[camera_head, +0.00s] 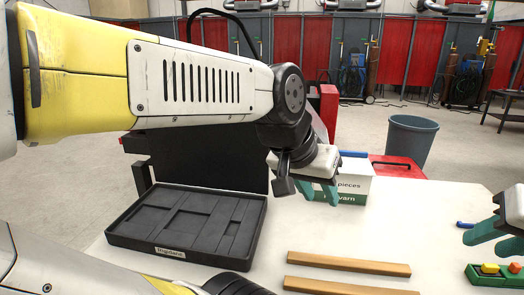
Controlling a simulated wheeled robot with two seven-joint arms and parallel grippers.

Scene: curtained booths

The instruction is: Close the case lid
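The black case (140,222) lies open on the table at the left, its shallow compartments looking empty and a small label on its front edge. Its dark lid (205,165) stands upright behind the base, partly hidden by my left arm. My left gripper (318,194), with teal fingers, hangs to the right of the lid, in front of a white and green box. Its fingers look parted, with nothing seen between them. My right gripper (492,232) is at the right edge, well away from the case and partly cut off. Its teal fingers are apart and look empty.
Two wooden bars (348,264) lie at the front middle. A white and green box (355,184) and a red case (398,167) stand at the back. A green block with coloured parts (494,275) is at front right. The table's middle is clear.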

